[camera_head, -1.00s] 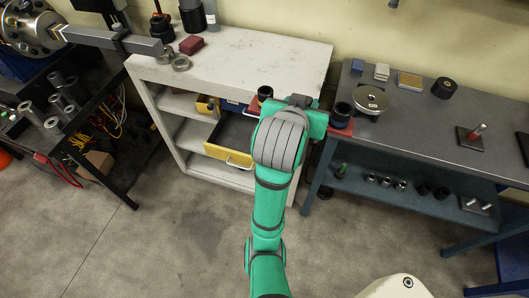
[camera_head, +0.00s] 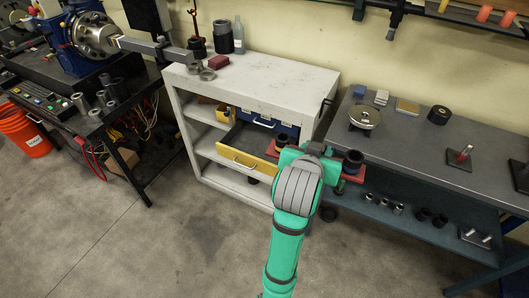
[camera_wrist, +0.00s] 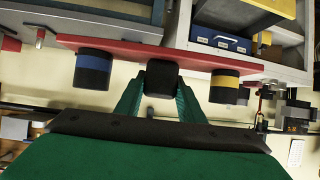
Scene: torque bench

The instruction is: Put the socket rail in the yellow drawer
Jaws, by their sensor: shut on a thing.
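My gripper (camera_head: 316,152) is shut on the middle of the socket rail, a red bar (camera_wrist: 110,48) carrying dark sockets. In the wrist view the fingers (camera_wrist: 160,88) grip its black middle part, between a blue-banded socket and a yellow-banded socket. In the head view the rail's red end (camera_head: 354,177) sticks out to the right, and my wrist hides its middle. The rail is held in the air in front of the cabinet's right side. The yellow drawer (camera_head: 246,161) is pulled open to the left of the rail, its grey inside partly showing.
The white cabinet (camera_head: 275,72) holds the drawer, with a blue-fronted drawer (camera_head: 262,121) above it and open shelves at left. A grey workbench (camera_head: 420,135) with a lower blue shelf stands close on the right. A dark bench with a machine stands at left. The floor in front is clear.

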